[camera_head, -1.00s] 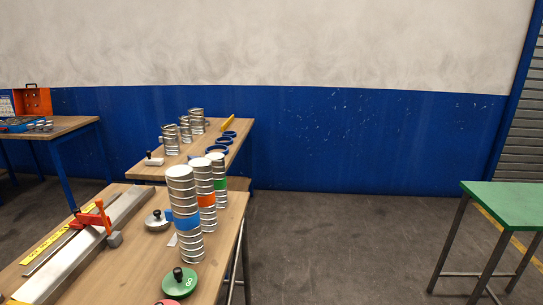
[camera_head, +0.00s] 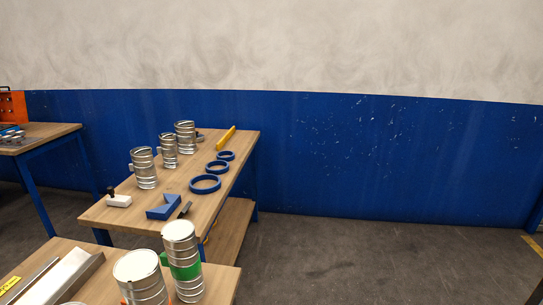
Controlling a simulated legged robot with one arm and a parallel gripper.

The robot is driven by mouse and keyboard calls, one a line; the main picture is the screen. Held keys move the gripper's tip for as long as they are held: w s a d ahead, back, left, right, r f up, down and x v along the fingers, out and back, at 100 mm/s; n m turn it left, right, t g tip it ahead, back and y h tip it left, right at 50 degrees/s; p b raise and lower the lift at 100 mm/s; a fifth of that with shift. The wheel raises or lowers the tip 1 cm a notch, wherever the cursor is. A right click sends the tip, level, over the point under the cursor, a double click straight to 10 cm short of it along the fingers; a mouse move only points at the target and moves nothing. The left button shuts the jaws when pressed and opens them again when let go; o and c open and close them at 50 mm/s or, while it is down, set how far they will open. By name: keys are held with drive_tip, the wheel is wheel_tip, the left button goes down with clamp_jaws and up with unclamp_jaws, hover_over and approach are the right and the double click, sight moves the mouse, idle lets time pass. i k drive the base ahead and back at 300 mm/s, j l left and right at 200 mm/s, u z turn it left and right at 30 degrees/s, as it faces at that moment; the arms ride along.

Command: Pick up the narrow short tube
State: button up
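Three short ribbed metal tubes stand upright on the far wooden table (camera_head: 122,211). The middle short tube (camera_head: 168,150) looks the narrowest. A wider short tube (camera_head: 144,168) stands nearer on its left, and another short tube (camera_head: 185,138) stands behind it. Two taller ribbed tubes show at the bottom on the near table: one with a green band (camera_head: 183,260) and a wider-looking one (camera_head: 142,277), cut off by the frame. My gripper is not in view.
On the far table lie several blue rings (camera_head: 205,192), a blue block (camera_head: 163,213), a yellow bar (camera_head: 226,138) and a white-based, dark-handled tool (camera_head: 118,201). The near table (camera_head: 219,281) stands in front. Grey floor (camera_head: 360,260) is open on the right.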

sight(168, 150)
drive_tip(key=i+l+u, duration=0.1)
drive_tip(key=i+u, duration=0.15)
drive_tip(key=i, duration=0.15)
drive_tip(key=i+l+u, duration=0.25)
drive_tip(key=i, duration=0.15)
drive_tip(key=i+l+u, duration=0.15)
drive_tip(key=i+u, duration=0.15)
drive_tip(key=i+l+z, duration=0.25)
drive_tip(key=i+l, duration=0.25)
drive_tip(key=i+l+z, duration=0.3)
drive_tip(key=i+l, duration=0.2)
drive_tip(key=i+u, duration=0.25)
drive_tip(key=i, duration=0.15)
drive_tip(key=i+l+u, duration=0.25)
drive_tip(key=i, duration=0.15)
drive_tip(key=i+l+u, duration=0.25)
drive_tip(key=i, duration=0.15)
